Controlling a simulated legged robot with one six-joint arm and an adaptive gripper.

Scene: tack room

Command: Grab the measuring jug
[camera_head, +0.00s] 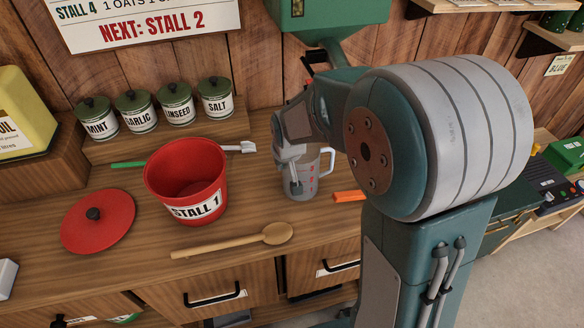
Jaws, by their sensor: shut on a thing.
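The measuring jug (304,182) stands on the wooden counter, right of the red bucket. It is a clear grey jug with red markings and a handle on its right side. My gripper (294,188) is at the jug's left part and reaches down over its rim, shut on the jug. The gripper and arm hide part of the jug's upper left and rim. I cannot tell whether the jug's base is touching the counter or slightly above it.
A red bucket (188,182) labelled STALL 1 stands left of the jug, with its red lid (98,220) beside it. A wooden spoon (232,241) lies in front. An orange-handled item (349,196) lies right. Labelled tins (175,105) line the back shelf.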

